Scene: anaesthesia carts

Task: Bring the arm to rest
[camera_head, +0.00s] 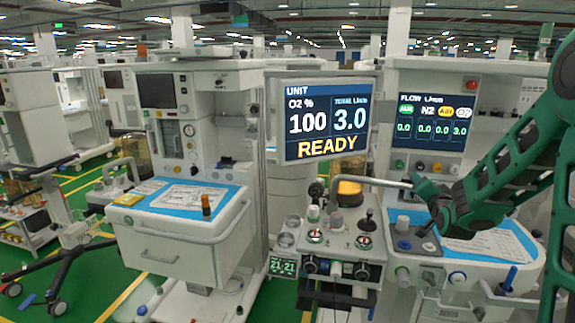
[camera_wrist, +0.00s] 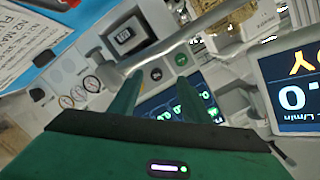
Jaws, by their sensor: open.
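My arm reaches in from the right of the head view, green and black, over the right-hand cart. My gripper (camera_head: 424,188) is at its end, close to the grey metal bar (camera_head: 362,181) in that view; whether they touch I cannot tell. In the wrist view my gripper (camera_wrist: 158,97) shows two green fingers held apart, with nothing gripped between them. A small lit display (camera_wrist: 172,105) shows behind the fingers.
The right cart (camera_head: 402,262) has a blue-edged worktop with papers (camera_head: 490,247) below my arm. A monitor reading READY (camera_head: 325,118) and a flow screen (camera_head: 432,120) stand behind. Another cart (camera_head: 172,240) is at left. Green floor (camera_head: 92,285) shows at lower left.

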